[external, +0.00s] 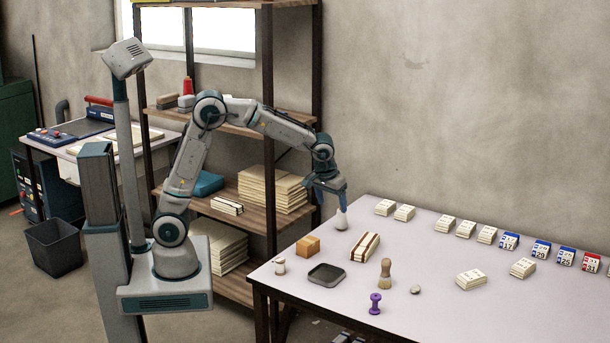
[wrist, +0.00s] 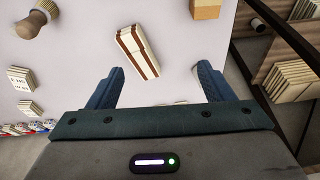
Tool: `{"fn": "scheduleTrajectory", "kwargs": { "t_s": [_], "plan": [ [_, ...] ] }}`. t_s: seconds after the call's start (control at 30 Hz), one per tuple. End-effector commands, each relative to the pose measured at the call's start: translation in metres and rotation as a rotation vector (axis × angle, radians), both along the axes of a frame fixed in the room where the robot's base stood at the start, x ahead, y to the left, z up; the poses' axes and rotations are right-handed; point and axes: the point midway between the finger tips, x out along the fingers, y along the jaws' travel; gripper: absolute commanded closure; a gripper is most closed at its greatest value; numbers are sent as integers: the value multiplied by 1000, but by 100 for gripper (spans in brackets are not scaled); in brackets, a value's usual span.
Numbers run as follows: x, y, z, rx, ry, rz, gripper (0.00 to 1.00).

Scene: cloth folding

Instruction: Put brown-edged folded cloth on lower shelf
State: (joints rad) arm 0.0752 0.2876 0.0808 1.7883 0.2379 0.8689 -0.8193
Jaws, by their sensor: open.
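The brown-edged folded cloth (external: 365,245) lies flat on the pale table, cream with brown stripes along its length. In the wrist view the cloth (wrist: 138,52) lies beyond the fingertips, slightly left of centre, at a slant. My gripper (external: 328,192) is open and empty, pointing down above the table's back left part, behind the cloth and apart from it. In the wrist view both fingers of my gripper (wrist: 160,70) are spread wide. The wooden shelf unit stands left of the table. Its middle-low board (external: 202,208) and bottom board (external: 238,293) both hold cream stacks.
A pale pear-shaped item (external: 341,221) stands just below my gripper. An orange-brown block (external: 307,246), a dark tray (external: 327,274), a brush (external: 385,274) and a purple item (external: 375,303) surround the cloth. Several cream stacks and calendar blocks line the table's back. A dark shelf post (external: 268,140) borders the shelf opening.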

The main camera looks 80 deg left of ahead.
Motion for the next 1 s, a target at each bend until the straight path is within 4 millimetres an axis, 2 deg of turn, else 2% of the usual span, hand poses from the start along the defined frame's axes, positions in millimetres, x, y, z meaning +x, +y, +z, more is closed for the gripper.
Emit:
{"fn": "scheduleTrajectory", "kwargs": {
  "t_s": [0.03,0.1,0.3,0.5,0.6,0.73,0.8,1.0],
  "plan": [
    [-21,-2,10,-9,5,-43,26],
    [-49,-4,19,-19,19,-111,26],
    [-132,-14,33,-40,49,-313,26],
    [-212,-25,30,-49,63,-511,26],
    [-242,-29,24,-48,68,-590,26],
    [-266,-33,17,-46,71,-658,26],
    [-273,-34,15,-46,72,-678,22],
    [-277,-35,13,-47,74,-690,22]
  ]
}}
